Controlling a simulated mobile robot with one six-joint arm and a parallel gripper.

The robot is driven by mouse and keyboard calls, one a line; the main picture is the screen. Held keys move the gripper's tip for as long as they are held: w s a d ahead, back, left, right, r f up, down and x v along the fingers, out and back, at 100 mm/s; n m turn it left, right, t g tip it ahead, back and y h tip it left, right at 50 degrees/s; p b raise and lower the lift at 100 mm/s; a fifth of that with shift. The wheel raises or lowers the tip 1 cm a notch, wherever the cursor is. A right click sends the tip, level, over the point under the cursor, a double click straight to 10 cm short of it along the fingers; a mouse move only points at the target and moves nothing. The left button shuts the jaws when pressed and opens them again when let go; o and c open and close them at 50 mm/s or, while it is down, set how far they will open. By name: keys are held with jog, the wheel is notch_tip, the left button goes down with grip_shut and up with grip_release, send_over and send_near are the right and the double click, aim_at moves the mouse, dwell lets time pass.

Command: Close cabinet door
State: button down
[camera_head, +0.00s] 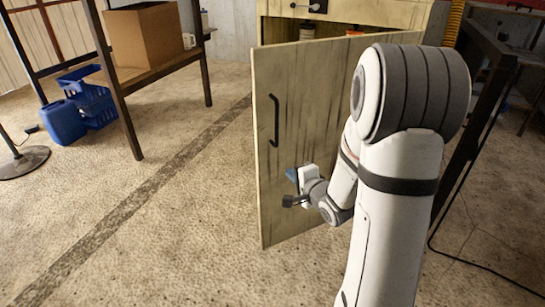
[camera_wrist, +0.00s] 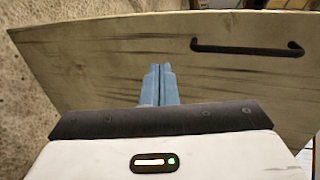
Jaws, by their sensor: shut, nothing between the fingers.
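The cabinet door (camera_head: 300,120) is pale wood with a black handle (camera_head: 274,120), and it stands swung open from the cabinet (camera_head: 350,12). My gripper (camera_head: 292,175) is in front of the outer face of the door, below the handle. In the wrist view my gripper (camera_wrist: 159,70) has its blue fingers together, pointing at the door (camera_wrist: 120,50). The handle (camera_wrist: 248,49) lies to the right of the fingers, apart from them. I cannot tell whether the fingertips touch the door. My arm hides part of the door and cabinet in the head view.
A dark-framed table (camera_head: 160,72) with a cardboard box (camera_head: 143,40) stands at the left. A blue crate (camera_head: 92,98) and a blue canister (camera_head: 62,122) are on the floor by it. A dark metal frame (camera_head: 485,110) stands at the right. The floor left of the door is clear.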

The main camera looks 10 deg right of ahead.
jog(key=b, duration=0.3)
send_near(268, 155)
jog(key=x, duration=0.5)
jog(key=shift+w+f, duration=0.1)
jog(key=shift+f, duration=0.15)
jog(key=shift+w+a+r, duration=0.1)
jog(key=shift+w+a, duration=0.1)
jog(key=shift+w, duration=0.4)
